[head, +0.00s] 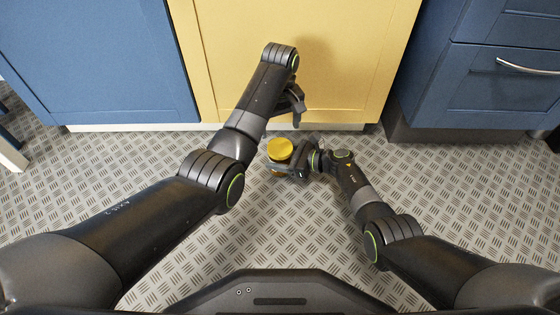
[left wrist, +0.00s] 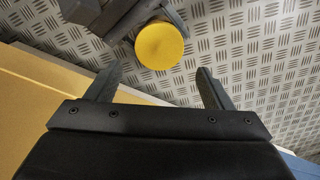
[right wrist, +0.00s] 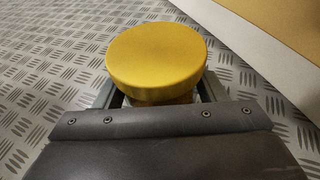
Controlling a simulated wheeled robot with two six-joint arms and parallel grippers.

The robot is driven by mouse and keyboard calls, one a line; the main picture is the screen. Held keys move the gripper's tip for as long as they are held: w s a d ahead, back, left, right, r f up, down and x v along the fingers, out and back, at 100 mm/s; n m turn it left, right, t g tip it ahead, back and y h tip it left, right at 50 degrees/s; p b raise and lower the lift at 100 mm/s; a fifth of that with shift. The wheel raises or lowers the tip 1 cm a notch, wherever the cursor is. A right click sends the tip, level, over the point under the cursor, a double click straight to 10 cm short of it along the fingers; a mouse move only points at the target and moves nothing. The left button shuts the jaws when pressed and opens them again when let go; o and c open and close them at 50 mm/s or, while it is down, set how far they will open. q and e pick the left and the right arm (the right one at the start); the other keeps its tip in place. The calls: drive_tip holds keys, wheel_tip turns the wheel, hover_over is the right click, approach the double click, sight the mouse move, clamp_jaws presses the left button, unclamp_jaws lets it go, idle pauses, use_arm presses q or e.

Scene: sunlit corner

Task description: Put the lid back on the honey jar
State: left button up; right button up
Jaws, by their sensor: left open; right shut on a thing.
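The honey jar (right wrist: 160,98) is upright in my right gripper (head: 288,171), which is shut around its body. The round yellow lid (head: 280,149) sits flat on top of the jar. The lid fills the middle of the right wrist view (right wrist: 157,62) and hides most of the jar; a strip of amber and clear glass shows under its rim. My left gripper (head: 296,106) is open and empty, above and beyond the jar, near the yellow cabinet. In the left wrist view the lid (left wrist: 159,45) is past the open fingertips, apart from them.
A yellow cabinet front (head: 345,60) stands just behind, with blue cabinets at left (head: 90,60) and right (head: 490,90). The right one has a metal handle (head: 526,67). A patterned metal floor (head: 150,165) lies below, clear around the jar.

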sight(281, 147)
use_arm(q)
drive_tip(key=shift+f, duration=4)
drive_tip(key=c, duration=0.8)
drive_tip(key=shift+m, duration=1.7)
drive_tip(key=o, duration=1.1)
drive_tip(key=shift+d, duration=0.2)
